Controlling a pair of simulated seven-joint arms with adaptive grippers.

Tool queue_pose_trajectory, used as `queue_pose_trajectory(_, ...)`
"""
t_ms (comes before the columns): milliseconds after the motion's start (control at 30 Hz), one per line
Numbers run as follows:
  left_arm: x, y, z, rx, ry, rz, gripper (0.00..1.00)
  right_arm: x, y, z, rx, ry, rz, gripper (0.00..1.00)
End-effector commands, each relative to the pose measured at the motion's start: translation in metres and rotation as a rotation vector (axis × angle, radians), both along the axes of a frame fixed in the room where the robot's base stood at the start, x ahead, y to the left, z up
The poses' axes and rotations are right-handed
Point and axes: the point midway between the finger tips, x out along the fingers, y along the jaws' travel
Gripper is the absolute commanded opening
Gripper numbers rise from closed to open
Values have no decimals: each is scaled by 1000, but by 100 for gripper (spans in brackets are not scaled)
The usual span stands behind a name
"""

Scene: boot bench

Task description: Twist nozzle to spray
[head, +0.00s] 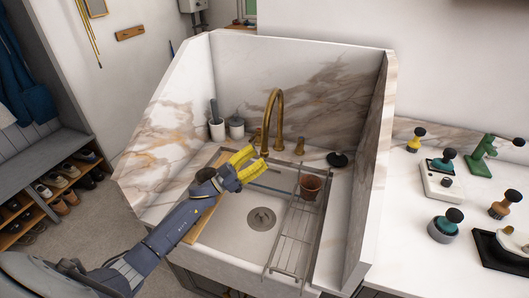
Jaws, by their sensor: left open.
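A brass gooseneck faucet (279,108) stands at the back of the white sink (235,225). The nozzle (265,150) hangs at the front end of its spout, pointing down. My left gripper (257,161) reaches in from the lower left with its yellow fingers open. The fingertips are right by the nozzle in the picture; I cannot tell whether they touch it. No water stream can be made out. My right gripper is not in view.
A wire rack (292,240) lies across the sink's right side, with a terracotta pot (310,187) on it. A wooden board (207,212) spans the left side. Marble walls (372,165) enclose the sink. Several knobbed items stand on the right counter (400,215).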

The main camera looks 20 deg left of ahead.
Motion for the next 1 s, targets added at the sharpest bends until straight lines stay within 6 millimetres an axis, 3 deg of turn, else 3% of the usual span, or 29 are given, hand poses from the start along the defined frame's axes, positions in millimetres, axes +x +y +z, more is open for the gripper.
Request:
queue_pose_trajectory(300, 21, -16, 11, 0, 2, 1, 52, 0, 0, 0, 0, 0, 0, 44)
queue_pose_trajectory(767, 24, -19, 13, 0, 2, 1, 53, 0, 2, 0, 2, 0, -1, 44)
queue_pose_trajectory(1000, 24, -19, 13, 0, 1, 1, 25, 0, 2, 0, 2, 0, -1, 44)
